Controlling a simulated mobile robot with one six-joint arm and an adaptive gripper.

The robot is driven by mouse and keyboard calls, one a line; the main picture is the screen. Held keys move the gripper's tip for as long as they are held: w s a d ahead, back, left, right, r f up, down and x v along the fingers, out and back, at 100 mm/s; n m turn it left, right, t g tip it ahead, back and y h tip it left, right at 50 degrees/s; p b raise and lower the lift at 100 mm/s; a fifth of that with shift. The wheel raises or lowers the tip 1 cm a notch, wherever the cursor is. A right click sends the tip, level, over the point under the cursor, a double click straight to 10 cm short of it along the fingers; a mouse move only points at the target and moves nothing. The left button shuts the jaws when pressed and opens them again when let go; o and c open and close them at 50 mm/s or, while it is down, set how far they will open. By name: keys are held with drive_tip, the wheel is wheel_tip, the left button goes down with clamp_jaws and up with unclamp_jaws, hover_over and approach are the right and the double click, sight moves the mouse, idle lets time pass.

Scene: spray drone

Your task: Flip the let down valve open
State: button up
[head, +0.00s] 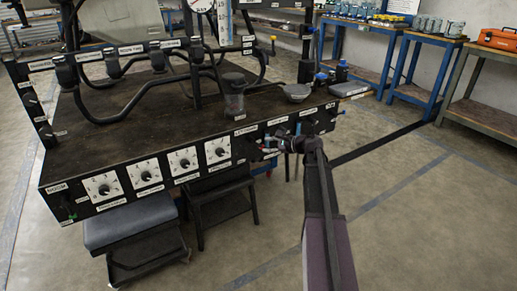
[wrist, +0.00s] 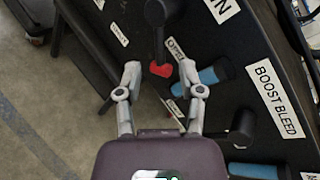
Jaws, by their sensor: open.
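In the wrist view, my gripper (wrist: 159,74) is open, with its two fingertips apart. A small red handle end (wrist: 161,70) shows between the fingertips, below a black stem and round black fitting (wrist: 157,14) on the black panel. I cannot tell whether the fingers touch it. A label reading OPEN (wrist: 175,48) is right of the stem. I cannot read a let down label, so I cannot be sure this is that valve. In the head view, my gripper (head: 272,145) is at the panel's front edge, and the handle there is too small to make out.
A blue handle (wrist: 201,79) is close to the right finger. Another blue handle (wrist: 253,171) is lower, near the BOOST BLEED label (wrist: 273,98). The bench (head: 140,120) carries black pipes and white dials (head: 145,172). A grey stool (head: 130,222) stands in front; floor to the right is clear.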

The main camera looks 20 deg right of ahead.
sight(259, 145)
drive_tip(key=shift+b+x, duration=0.5)
drive_tip(key=shift+x, duration=1.9)
clamp_jaws()
